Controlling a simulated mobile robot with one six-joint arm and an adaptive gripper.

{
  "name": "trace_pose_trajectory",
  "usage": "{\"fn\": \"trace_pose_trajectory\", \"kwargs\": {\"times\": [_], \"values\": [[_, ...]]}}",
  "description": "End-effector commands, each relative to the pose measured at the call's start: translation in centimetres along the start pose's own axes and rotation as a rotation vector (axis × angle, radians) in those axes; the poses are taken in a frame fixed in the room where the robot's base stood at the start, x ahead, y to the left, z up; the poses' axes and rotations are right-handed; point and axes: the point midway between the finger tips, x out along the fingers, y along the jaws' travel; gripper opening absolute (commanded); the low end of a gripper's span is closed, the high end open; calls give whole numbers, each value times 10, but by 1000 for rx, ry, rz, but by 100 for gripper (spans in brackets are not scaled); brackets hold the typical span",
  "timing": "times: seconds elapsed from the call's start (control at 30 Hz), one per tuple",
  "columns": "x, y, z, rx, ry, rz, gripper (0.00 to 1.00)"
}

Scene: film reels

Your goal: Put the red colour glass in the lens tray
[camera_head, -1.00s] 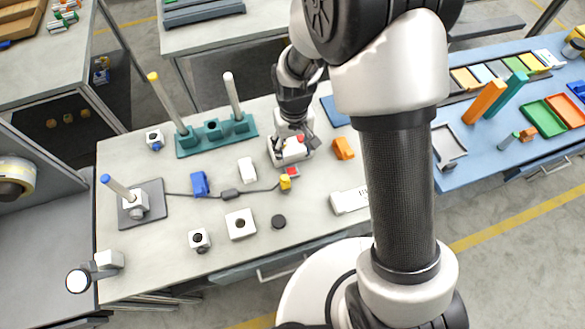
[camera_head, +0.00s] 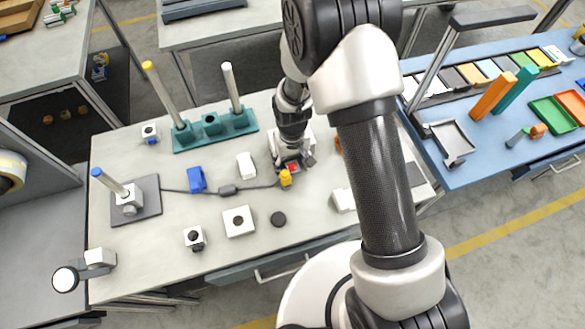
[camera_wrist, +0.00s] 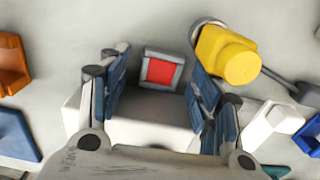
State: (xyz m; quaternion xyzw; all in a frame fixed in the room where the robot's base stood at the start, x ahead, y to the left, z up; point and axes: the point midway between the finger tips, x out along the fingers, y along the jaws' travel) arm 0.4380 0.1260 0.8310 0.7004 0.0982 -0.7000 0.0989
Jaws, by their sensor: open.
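The red colour glass (camera_wrist: 161,72) is a small red square in a grey frame, lying on the grey table. It also shows small in the head view (camera_head: 292,167), just below the fingers. My gripper (camera_wrist: 160,80) is open, with one blue-grey finger on each side of the glass and clear gaps between. It also shows in the head view (camera_head: 294,158). A white block (camera_wrist: 150,134) lies between the fingers, nearer the wrist. A grey, shallow, empty tray (camera_head: 452,138), possibly the lens tray, is on the blue table at right.
A yellow knob (camera_wrist: 238,58) stands close to the right finger, with a cable running from it. A teal rack with upright rods (camera_head: 212,125) is at back left. The blue table (camera_head: 478,160) also holds coloured plates, green and orange trays and leaning bars.

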Motion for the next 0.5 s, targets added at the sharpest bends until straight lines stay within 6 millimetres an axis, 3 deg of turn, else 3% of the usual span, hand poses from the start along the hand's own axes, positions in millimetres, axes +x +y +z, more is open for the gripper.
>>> {"fn": "trace_pose_trajectory", "kwargs": {"times": [0.13, 0.5], "values": [[-2, 0, 0, 0, 1, 0, 58], [-2, 0, 0, 0, 1, 0, 34]]}}
